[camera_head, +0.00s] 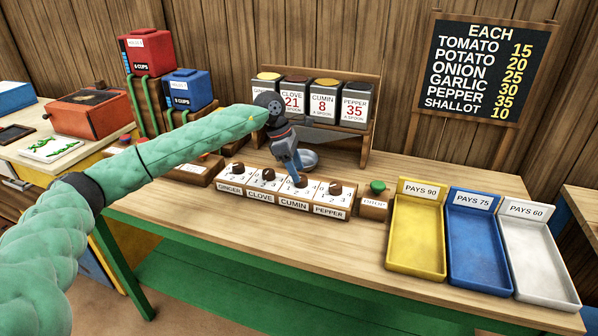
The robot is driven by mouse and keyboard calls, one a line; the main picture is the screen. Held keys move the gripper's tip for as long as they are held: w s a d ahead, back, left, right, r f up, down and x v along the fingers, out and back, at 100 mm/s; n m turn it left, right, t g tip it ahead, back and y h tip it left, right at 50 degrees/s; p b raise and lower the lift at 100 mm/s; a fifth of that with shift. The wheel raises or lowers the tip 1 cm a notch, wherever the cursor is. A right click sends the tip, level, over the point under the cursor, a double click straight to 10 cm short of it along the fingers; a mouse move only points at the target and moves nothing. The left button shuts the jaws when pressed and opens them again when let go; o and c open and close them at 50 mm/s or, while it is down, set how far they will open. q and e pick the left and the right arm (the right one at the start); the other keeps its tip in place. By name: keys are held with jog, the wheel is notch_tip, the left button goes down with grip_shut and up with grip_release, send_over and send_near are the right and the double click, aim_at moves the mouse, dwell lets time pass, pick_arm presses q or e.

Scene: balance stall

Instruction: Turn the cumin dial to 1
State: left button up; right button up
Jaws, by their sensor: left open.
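The dial box (258,204) on the wooden counter carries a row of brown dials over white number plates, labelled ginger, clove, cumin and pepper. The cumin dial (301,181) is the third from the left. Its pointer setting is too small to read. My left gripper (297,176) points down from above, with its fingertips at or just over the cumin dial. The fingers partly cover the dial and its plate, and I cannot tell whether they touch it. The gripper is open. My right gripper is not in view.
The pepper dial (335,189) and clove dial (268,174) sit close on either side. A green button (377,187) stands to the right of the box. A spice rack (366,150) stands behind. Yellow (414,272), blue and white trays lie at the right.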

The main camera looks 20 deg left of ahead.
pick_arm(q)
jog(key=shift+x, duration=0.8)
jog(key=shift+s+d+f, duration=0.1)
jog(key=shift+d+f, duration=0.05)
jog(key=shift+f, duration=0.1)
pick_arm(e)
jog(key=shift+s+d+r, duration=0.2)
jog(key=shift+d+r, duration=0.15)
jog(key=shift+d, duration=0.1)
pick_arm(q)
jog(key=c, duration=1)
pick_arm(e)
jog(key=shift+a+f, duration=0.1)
